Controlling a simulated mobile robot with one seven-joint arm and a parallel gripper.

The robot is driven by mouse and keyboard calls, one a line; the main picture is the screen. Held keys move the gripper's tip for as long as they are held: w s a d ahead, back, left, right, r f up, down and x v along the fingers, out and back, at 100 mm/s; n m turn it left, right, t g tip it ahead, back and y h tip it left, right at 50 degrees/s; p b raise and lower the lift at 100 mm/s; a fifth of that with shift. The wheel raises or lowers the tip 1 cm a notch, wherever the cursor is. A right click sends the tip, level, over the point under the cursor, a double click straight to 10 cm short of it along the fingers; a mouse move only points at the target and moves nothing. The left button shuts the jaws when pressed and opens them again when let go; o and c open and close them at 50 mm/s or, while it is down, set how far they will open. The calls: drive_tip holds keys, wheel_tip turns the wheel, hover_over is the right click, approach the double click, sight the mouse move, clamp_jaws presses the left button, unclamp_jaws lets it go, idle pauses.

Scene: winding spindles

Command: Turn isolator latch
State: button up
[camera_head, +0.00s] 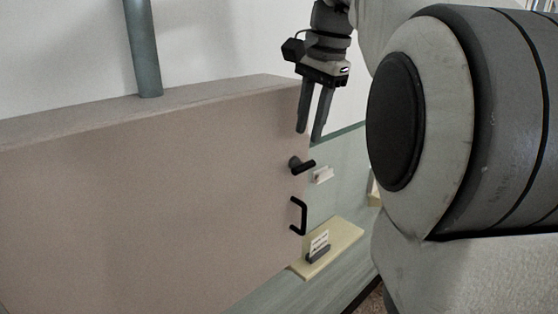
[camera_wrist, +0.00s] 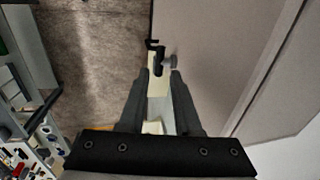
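The isolator latch (camera_head: 302,165) is a small black lever on a round base, on the beige cabinet's (camera_head: 150,200) face near its right edge. In the head view its lever points right and slightly up. My gripper (camera_head: 309,134) hangs above the latch with fingers pointing down, apart from it. In the wrist view the fingers (camera_wrist: 159,76) are spread with nothing held between them, and the black latch (camera_wrist: 158,66) shows just beyond the tips. Whether the tips are level with the latch in depth is hard to tell.
A black D-shaped handle (camera_head: 301,216) sits below the latch. A yellowish ledge (camera_head: 340,246) with a small card holder (camera_head: 318,252) lies lower right. A grey-green pipe (camera_head: 144,50) rises from the cabinet top. A cluttered shelf (camera_wrist: 22,130) shows at left in the wrist view.

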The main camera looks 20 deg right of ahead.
sight(301, 166)
drive_tip(key=f, duration=0.2)
drive_tip(key=w+f, duration=0.1)
drive_tip(key=f, duration=0.4)
drive_tip(key=shift+w+a+f, duration=0.2)
drive_tip(key=shift+a+f, duration=0.05)
drive_tip(key=shift+a, duration=0.05)
drive_tip(key=shift+c, duration=0.2)
clamp_jaws()
